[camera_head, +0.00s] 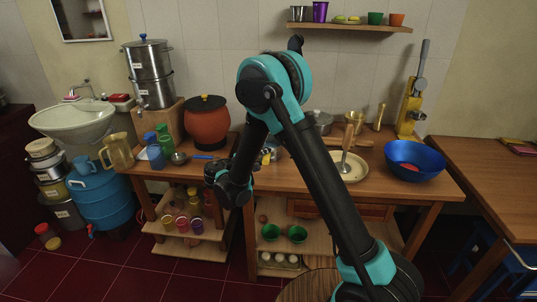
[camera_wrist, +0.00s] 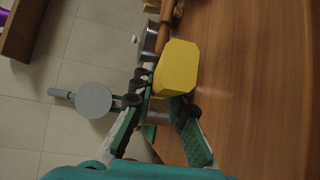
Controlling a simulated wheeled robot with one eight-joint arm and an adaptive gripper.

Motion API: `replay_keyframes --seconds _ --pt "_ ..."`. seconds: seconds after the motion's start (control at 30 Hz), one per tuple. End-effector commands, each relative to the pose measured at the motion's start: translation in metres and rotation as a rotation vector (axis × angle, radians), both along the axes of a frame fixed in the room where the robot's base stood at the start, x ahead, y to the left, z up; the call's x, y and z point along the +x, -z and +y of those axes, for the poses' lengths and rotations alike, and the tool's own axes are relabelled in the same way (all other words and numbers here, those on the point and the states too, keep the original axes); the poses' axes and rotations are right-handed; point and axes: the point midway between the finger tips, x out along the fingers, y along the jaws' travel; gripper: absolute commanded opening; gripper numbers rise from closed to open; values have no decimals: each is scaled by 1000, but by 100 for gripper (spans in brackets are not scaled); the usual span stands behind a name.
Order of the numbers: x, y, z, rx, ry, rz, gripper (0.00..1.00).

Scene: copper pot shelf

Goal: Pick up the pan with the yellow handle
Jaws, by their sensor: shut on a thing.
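My gripper (camera_wrist: 162,102) is shut on a yellow piece, apparently the pan's yellow handle (camera_wrist: 176,66), in the wrist view. The handle's blunt, faceted end shows just past my fingertips, with a bit of grey metal between the fingers. In the head view my gripper (camera_head: 232,185) hangs over the front edge of the table at the left of centre, and a little yellow (camera_head: 267,156) shows beside it. The pan's body is not clearly seen; my arm and fingers hide much of that spot.
My arm crosses the wooden table (camera_head: 392,185). A wall shelf (camera_head: 350,25) holds cups.

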Motion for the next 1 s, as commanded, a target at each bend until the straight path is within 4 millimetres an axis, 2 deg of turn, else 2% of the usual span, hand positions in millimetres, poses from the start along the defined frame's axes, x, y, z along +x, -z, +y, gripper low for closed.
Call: replay_keyframes --seconds 0.27,0.47,1.0 --pt "0 -8 0 -1 0 -1 0" --pt "0 -32 0 -1 0 -1 0" --pt "0 -162 0 -1 0 -1 0"
